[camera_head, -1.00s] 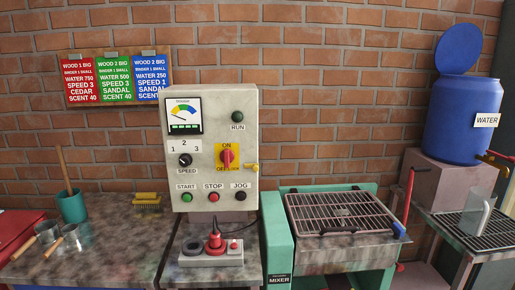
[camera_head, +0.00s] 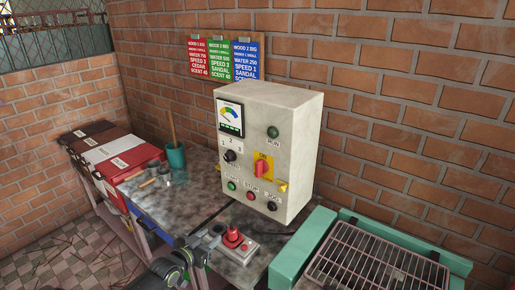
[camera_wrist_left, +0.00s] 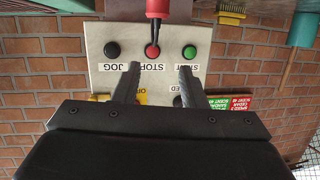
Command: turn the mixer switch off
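The control box (camera_head: 253,150) carries a red rotary switch (camera_head: 262,169) on a yellow ON/OFF plate. Its handle looks roughly upright. In the left wrist view the box face (camera_wrist_left: 112,62) appears upside down, with the yellow plate (camera_wrist_left: 141,97) partly hidden behind my gripper. My left gripper (camera_head: 214,233) is low in front of the box, beside the power strip, apart from the switch. In the left wrist view its two fingers (camera_wrist_left: 159,75) are spread with nothing held between them. My right gripper is out of view.
A power strip (camera_head: 245,254) with a red plug (camera_head: 232,236) lies on the bench below the box. A green-framed mixer with a grate (camera_head: 375,265) stands to the right. A teal cup (camera_head: 176,158) and red bin (camera_head: 128,163) are at left.

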